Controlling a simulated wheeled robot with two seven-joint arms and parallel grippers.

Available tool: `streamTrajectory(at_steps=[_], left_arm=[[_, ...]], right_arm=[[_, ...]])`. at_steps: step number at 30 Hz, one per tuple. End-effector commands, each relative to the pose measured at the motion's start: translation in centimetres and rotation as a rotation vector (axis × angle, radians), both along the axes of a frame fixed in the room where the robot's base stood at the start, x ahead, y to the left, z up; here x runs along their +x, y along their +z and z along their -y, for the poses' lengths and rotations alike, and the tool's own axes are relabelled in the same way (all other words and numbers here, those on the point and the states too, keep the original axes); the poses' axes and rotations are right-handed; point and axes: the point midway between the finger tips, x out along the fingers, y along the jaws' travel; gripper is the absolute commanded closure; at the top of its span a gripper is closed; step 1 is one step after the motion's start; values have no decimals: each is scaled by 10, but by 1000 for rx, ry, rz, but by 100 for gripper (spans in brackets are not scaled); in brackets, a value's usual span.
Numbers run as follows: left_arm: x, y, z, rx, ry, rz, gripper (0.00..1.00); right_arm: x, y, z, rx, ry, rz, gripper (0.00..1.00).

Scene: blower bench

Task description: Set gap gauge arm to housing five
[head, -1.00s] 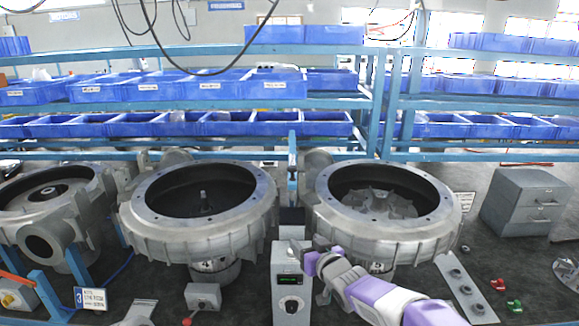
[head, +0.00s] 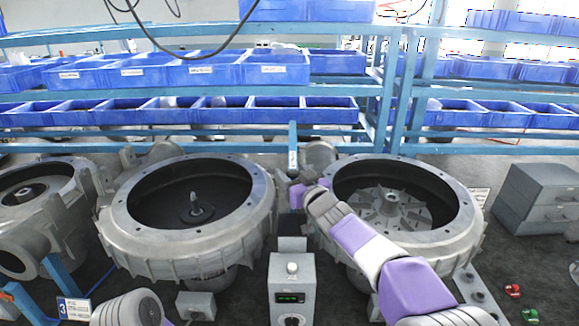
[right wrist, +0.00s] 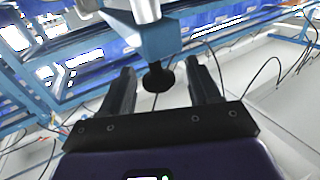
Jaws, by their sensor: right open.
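A blue upright post (head: 293,140) stands between the middle and right blower housings; I take it to be part of the gap gauge. In the right wrist view a blue block (right wrist: 150,40) with a silver cylinder above and a black knob (right wrist: 158,76) below shows between and beyond the fingers. My right gripper (head: 287,184) is open by this post, and its open fingers also show in the right wrist view (right wrist: 163,92). I cannot tell whether they touch the knob. Only a grey link of my left arm shows at bottom left; its gripper is out of view.
The middle housing (head: 130,235) is empty but for a central shaft. The right housing (head: 470,225) holds a finned impeller (head: 400,212). A control box (head: 290,290) stands in front between them. A grey drawer cabinet (head: 550,200) is at right, blue bins (head: 275,72) behind.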

Motion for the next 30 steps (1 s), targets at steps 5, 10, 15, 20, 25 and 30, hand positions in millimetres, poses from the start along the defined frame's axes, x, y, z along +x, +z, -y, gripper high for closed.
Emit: streamTrajectory(at_steps=[5, 10, 15, 20, 25, 30], left_arm=[[0, 7, 0, 0, 0, 1, 57], [0, 8, 0, 0, 0, 1, 57], [0, 7, 0, 0, 0, 1, 57], [0, 7, 0, 0, 0, 1, 57], [0, 7, 0, 0, 0, 1, 57], [0, 7, 0, 0, 0, 1, 57]], right_arm=[[17, 1, -7, -1, -1, 0, 38], [21, 0, -10, 0, -1, 0, 38], [22, 0, -10, 0, -1, 0, 38], [21, 0, -10, 0, -1, 0, 55], [21, 0, -10, 0, 0, 0, 81], [21, 0, -10, 0, 0, 0, 100]])
